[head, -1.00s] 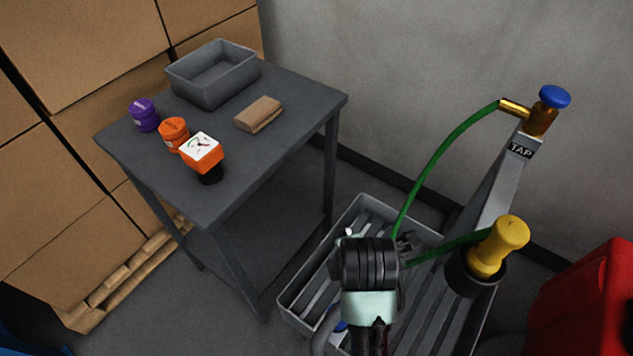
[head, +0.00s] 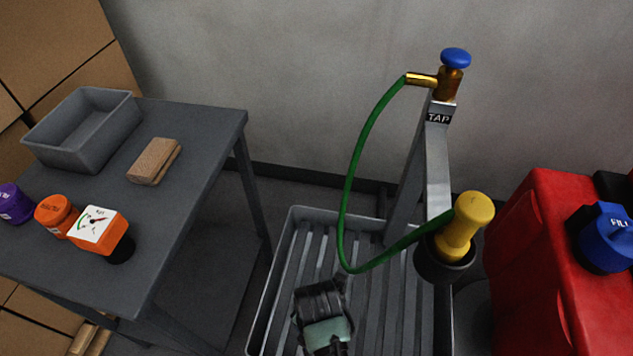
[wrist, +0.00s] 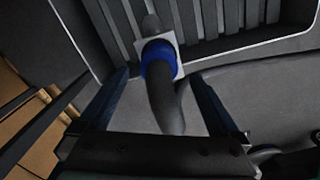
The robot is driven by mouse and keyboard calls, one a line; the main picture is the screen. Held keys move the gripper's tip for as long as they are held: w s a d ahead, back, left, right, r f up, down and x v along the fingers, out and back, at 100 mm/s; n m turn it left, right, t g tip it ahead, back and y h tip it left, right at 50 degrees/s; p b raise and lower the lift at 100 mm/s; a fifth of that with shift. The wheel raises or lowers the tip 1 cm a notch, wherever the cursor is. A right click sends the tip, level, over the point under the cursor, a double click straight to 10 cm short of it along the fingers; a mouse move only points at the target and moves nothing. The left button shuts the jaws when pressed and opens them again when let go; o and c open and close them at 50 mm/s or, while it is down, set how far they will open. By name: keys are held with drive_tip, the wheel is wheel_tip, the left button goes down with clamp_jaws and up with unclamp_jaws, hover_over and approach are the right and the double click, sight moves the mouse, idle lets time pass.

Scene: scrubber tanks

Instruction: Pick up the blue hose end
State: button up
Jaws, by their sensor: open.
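The blue hose end (wrist: 159,62) shows in the wrist view as a blue collar on a dark hose, against a pale square plate near the slatted tray. The hose runs down from it toward my gripper. My gripper (wrist: 160,77) is open, with one finger on each side of the hose and the collar between or just beyond the tips. I cannot tell the exact depth, and no finger visibly touches it. In the head view my arm's end is at the bottom centre, over the tray, and the blue hose end is not visible there.
A grey slatted tray (head: 289,238) lies under the tap post (head: 438,185). A green hose (head: 348,185) links the tap to a yellow nozzle (head: 462,225) in a dark holder. A red tank (head: 535,250) with a blue cap (head: 605,240) stands right; a grey table (head: 205,150) stands left.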

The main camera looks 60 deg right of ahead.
drive_tip(key=f, duration=0.1)
drive_tip(key=f+b, duration=0.1)
drive_tip(key=f, duration=0.2)
drive_tip(key=shift+d+f, duration=0.25)
drive_tip(key=shift+f, duration=0.15)
clamp_jaws()
